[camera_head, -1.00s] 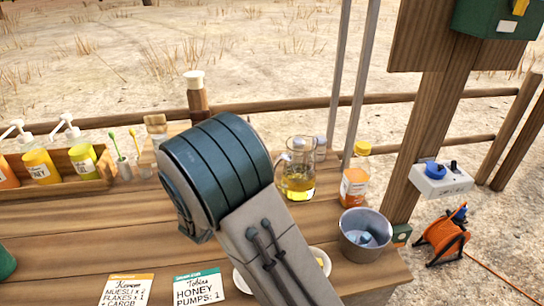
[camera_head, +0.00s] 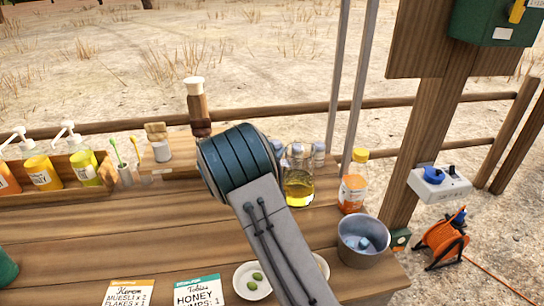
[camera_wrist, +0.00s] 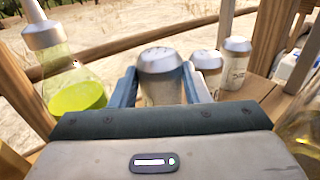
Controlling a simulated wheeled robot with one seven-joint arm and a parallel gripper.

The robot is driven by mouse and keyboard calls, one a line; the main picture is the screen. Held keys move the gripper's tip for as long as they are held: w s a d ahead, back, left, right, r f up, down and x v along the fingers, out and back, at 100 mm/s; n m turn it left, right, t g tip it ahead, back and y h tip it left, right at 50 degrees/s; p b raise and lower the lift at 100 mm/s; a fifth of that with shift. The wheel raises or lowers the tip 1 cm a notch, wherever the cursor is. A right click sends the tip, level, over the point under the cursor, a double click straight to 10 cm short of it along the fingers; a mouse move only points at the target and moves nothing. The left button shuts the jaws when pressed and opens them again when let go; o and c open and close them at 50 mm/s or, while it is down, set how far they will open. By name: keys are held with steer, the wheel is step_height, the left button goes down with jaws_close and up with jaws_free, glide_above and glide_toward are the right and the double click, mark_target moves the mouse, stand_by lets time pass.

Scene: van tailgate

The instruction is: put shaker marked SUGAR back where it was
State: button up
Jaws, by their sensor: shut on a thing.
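In the wrist view my gripper (camera_wrist: 160,78) is shut on a clear shaker with a metal cap (camera_wrist: 162,88), held between its two blue fingers. No marking can be read on the side of it that shows. Two similar shakers, a nearer one (camera_wrist: 207,66) and a farther one (camera_wrist: 237,62), stand just to its right on the wood. The farther one has dark lettering too small to read. Whether the held shaker touches the wood cannot be told.
A glass jug of yellow liquid (camera_head: 299,188) stands close to the right of my arm, with an orange-labelled bottle (camera_head: 353,188) beyond it. In the wrist view a white-nozzled bottle of green liquid (camera_wrist: 75,92) stands left. A metal bucket (camera_head: 364,240) is at front right.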

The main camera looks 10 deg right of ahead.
steer(key=shift+a+f, duration=0.1)
steer(key=shift+f, duration=0.95)
steer(key=shift+f, duration=0.25)
steer(key=o, duration=0.8)
steer(key=shift+r, duration=0.1)
steer(key=shift+r, duration=0.15)
steer(key=shift+s+a, duration=0.2)
steer(key=shift+a, duration=0.05)
steer(key=b+v, duration=0.1)
steer(key=v, duration=1)
steer(key=shift+s, duration=0.25)
